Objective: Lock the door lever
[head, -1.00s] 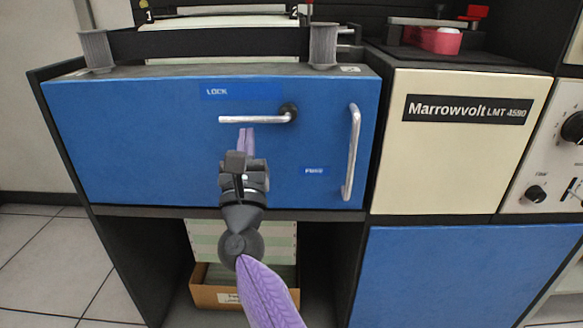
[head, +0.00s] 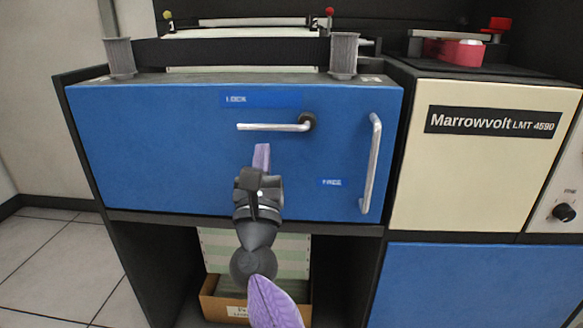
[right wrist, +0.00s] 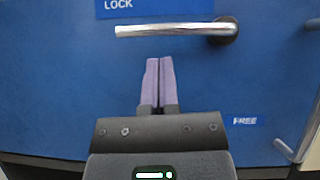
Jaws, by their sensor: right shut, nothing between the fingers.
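The silver door lever (head: 272,127) lies nearly level on the blue door (head: 160,150), with its black pivot (head: 307,122) at its right end. It points left, just under the blue LOCK label (head: 262,99). The FREE label (head: 332,183) is lower right of the pivot. My right gripper (head: 262,157) is shut and empty, its purple fingers pointing up just below the lever. In the right wrist view the lever (right wrist: 170,30) passes above the fingertips (right wrist: 159,62), with a small gap between them. My left gripper is not in view.
A vertical silver door handle (head: 372,165) stands right of the lever. A cream Marrowvolt panel (head: 470,180) is farther right. Below the door, an open bay holds a cardboard box (head: 225,308) with striped paper. The door left of the lever is clear.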

